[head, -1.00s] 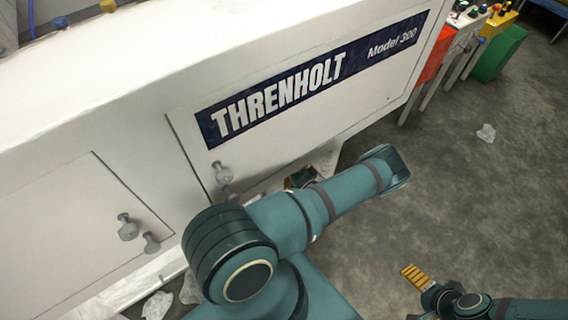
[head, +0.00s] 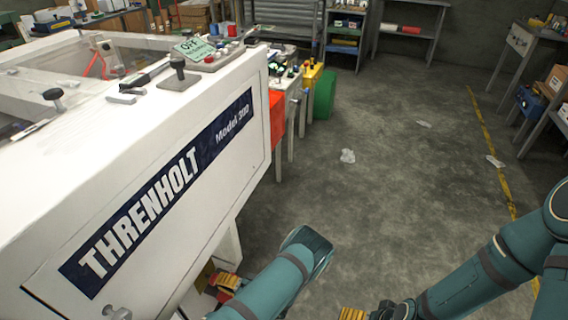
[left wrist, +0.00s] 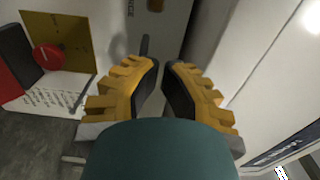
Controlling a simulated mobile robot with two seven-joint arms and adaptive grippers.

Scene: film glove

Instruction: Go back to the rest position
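My left gripper (head: 226,284) is low beside the white machine's lower front in the head view, partly hidden by my own teal arm. In the left wrist view its two yellow, black-padded fingers (left wrist: 160,66) have a narrow gap between them, with nothing held there. My right gripper (head: 352,314) shows only as yellow finger ridges at the bottom edge of the head view. The rest of it is cut off, so its opening is not clear.
The white THRENHOLT machine (head: 180,218) fills the left side, with knobs on its front. A red box (head: 276,118) and a green bin (head: 324,95) stand past its far end. Crumpled scraps (head: 348,156) lie on the grey floor, which is mostly clear on the right.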

